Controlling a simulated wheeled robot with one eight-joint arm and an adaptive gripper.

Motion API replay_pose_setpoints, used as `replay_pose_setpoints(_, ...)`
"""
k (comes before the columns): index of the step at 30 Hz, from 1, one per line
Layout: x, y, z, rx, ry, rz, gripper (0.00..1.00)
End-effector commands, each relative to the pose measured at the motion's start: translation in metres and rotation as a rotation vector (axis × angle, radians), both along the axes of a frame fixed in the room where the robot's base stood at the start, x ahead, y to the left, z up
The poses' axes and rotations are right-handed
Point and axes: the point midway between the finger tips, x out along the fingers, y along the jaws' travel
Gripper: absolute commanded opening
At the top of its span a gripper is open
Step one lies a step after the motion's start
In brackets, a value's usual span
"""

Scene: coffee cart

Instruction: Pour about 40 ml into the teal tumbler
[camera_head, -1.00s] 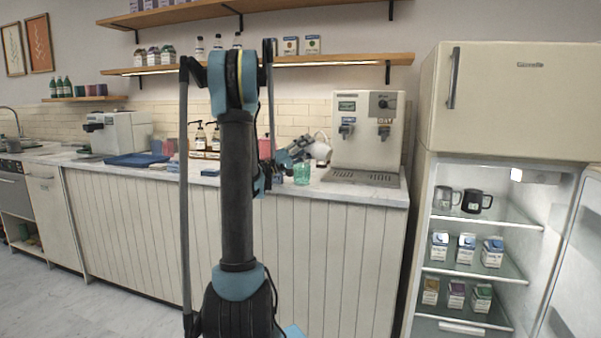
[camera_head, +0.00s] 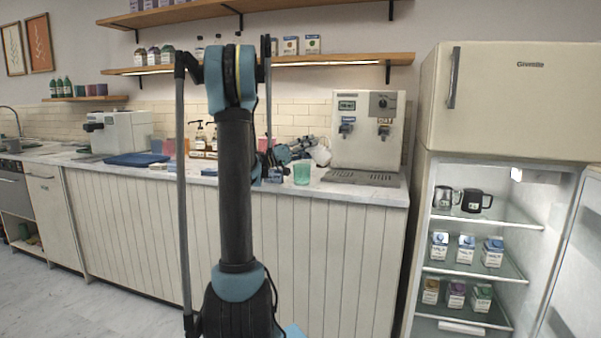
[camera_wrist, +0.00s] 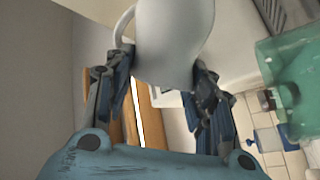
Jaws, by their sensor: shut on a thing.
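The teal tumbler (camera_head: 302,174) stands upright on the counter, left of the drink machine. It also shows large at the right edge of the wrist view (camera_wrist: 292,72). My gripper (camera_wrist: 166,68) is shut on a white pitcher (camera_wrist: 175,35), with one finger on each side of its body. The pitcher has a loop handle at its left in the wrist view. In the head view the pitcher (camera_head: 321,155) is tilted, above and slightly right of the tumbler. Its mouth, any stream and the liquid level in the tumbler cannot be made out.
The drink machine (camera_head: 366,130) with its drip tray (camera_head: 362,178) stands close to the right of the pitcher. Pump bottles (camera_head: 198,138) and a blue tray (camera_head: 137,159) are to the left. An open fridge (camera_head: 470,225) stands at the right.

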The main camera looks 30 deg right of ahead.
Motion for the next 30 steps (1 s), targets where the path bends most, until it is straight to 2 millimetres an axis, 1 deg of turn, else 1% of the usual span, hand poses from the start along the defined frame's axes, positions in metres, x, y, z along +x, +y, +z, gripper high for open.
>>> replay_pose_setpoints(4, 0.0005, 0.0002, 0.0023, 0.012, -0.021, -0.001, 0.0)
replay_pose_setpoints(9, 0.0016, 0.0008, 0.0096, 0.048, -0.096, 0.001, 0.0)
replay_pose_setpoints(17, -0.0006, -0.0008, 0.0064, 0.113, -0.224, 0.003, 0.0)
replay_pose_setpoints(30, -0.0006, -0.0012, 0.0058, 0.118, -0.233, 0.002, 0.0)
